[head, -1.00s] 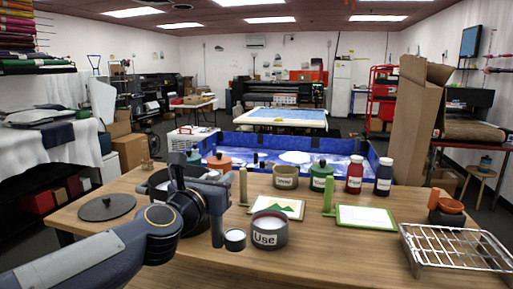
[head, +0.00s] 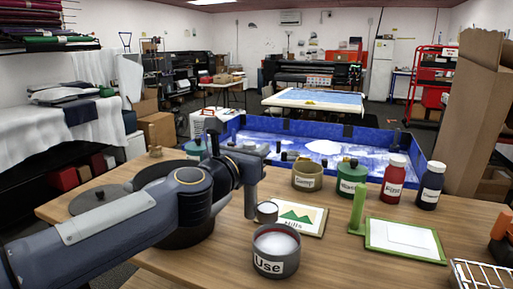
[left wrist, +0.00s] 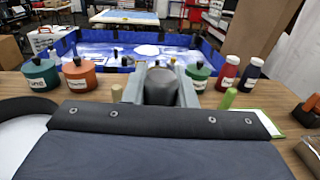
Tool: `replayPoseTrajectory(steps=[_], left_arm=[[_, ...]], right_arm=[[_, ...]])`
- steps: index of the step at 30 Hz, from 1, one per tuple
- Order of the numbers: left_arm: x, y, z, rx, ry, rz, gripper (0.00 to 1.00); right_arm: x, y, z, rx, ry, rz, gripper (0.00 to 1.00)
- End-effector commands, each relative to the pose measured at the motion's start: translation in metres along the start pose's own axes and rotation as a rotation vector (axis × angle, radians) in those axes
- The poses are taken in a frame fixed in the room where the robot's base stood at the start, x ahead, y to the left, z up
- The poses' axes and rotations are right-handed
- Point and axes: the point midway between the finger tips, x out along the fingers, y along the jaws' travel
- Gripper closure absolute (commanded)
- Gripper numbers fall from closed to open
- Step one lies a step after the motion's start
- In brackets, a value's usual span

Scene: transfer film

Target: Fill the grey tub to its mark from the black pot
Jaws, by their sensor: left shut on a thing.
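The grey tub (head: 276,252), labelled "Use", stands at the table's front middle with white stuff inside; I cannot make out its mark. The black pot (head: 187,236) is left of it, mostly hidden behind my left arm. White contents and a dark rim (left wrist: 22,108) show at the left wrist view's left edge. My left gripper (head: 252,158) is shut on a dark grey upright handle (head: 250,198), seen between the fingers in the left wrist view (left wrist: 160,86). A small grey cup (head: 267,213) is at its lower end, behind the tub; its contents are unclear. My right gripper is out of view.
A dark lid (head: 98,198) lies at left. A wire rack (head: 482,274) is at front right.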

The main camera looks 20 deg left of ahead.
Motion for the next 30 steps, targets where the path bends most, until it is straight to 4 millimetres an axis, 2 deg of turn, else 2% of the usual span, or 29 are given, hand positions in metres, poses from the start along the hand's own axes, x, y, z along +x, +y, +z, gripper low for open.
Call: replayPoseTrajectory(steps=[14,16,30], left_arm=[[0.000,0.000,-0.026,0.000,-0.001,-0.001,1.00],[0.001,-0.003,-0.021,0.013,0.004,-0.001,1.00],[0.004,-0.016,-0.018,0.115,0.032,0.000,1.00]], right_arm=[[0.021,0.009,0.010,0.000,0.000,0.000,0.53],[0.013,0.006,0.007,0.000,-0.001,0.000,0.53],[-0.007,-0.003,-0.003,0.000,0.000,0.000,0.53]])
